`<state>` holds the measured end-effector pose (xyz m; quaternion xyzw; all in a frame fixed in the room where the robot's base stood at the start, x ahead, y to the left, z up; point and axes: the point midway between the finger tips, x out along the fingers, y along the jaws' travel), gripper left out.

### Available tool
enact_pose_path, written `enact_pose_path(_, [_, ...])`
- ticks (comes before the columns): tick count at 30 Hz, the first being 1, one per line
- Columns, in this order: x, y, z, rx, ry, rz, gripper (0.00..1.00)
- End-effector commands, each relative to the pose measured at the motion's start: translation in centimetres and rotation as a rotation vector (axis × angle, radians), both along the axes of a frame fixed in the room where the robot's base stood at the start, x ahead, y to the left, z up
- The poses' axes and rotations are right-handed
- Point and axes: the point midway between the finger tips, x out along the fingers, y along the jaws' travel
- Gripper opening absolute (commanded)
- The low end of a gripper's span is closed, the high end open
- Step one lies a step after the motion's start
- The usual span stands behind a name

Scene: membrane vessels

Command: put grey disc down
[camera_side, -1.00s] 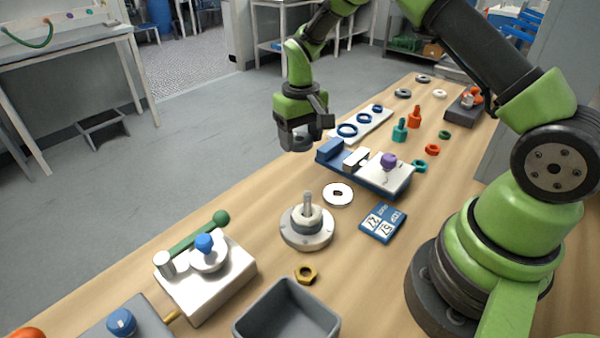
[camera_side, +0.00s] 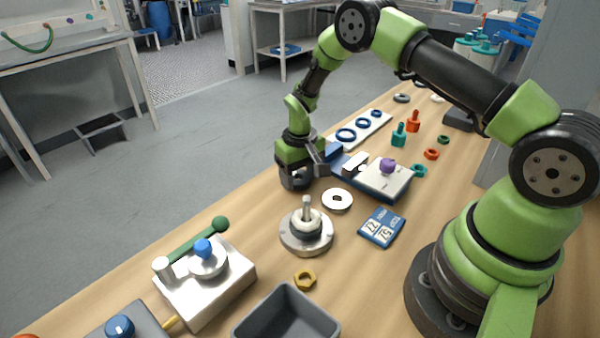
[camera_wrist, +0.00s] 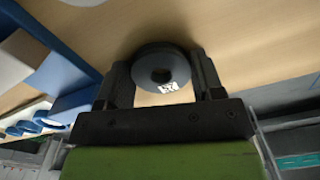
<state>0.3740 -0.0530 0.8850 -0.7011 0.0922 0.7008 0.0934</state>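My gripper (camera_side: 295,182) is low over the left edge part of the wooden table, beside the blue rack. In the wrist view, its two dark fingers (camera_wrist: 162,80) are on either side of a grey disc (camera_wrist: 160,55) and shut on it. The disc is dark and round, with a centre hole and a small white label on its near side. Wood and a soft shadow show around it; I cannot tell whether it touches the table. In the side view the disc is mostly hidden by the gripper.
A white ring (camera_side: 345,205) and a steel flange with a post (camera_side: 304,244) stand in front and to the right. The blue rack (camera_side: 392,195) with a pale plate is close on the right. A grey bin (camera_side: 262,325) and brass nut (camera_side: 305,285) are nearer the camera.

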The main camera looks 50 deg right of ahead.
Motion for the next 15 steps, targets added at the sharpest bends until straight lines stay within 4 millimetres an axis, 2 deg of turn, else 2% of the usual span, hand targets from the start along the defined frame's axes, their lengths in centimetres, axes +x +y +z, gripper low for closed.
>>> enact_pose_path(1, [0.0, 0.0, 0.0, 0.0, 0.0, 0.0, 0.72])
enact_pose_path(3, [0.0, 0.0, 0.0, 0.0, 0.0, 0.0, 0.86])
enact_pose_path(11, [0.0, 0.0, 0.1, 0.0, 0.0, 0.0, 0.86])
enact_pose_path(15, [0.1, 0.0, 1.2, -0.001, -0.002, -0.001, 0.86])
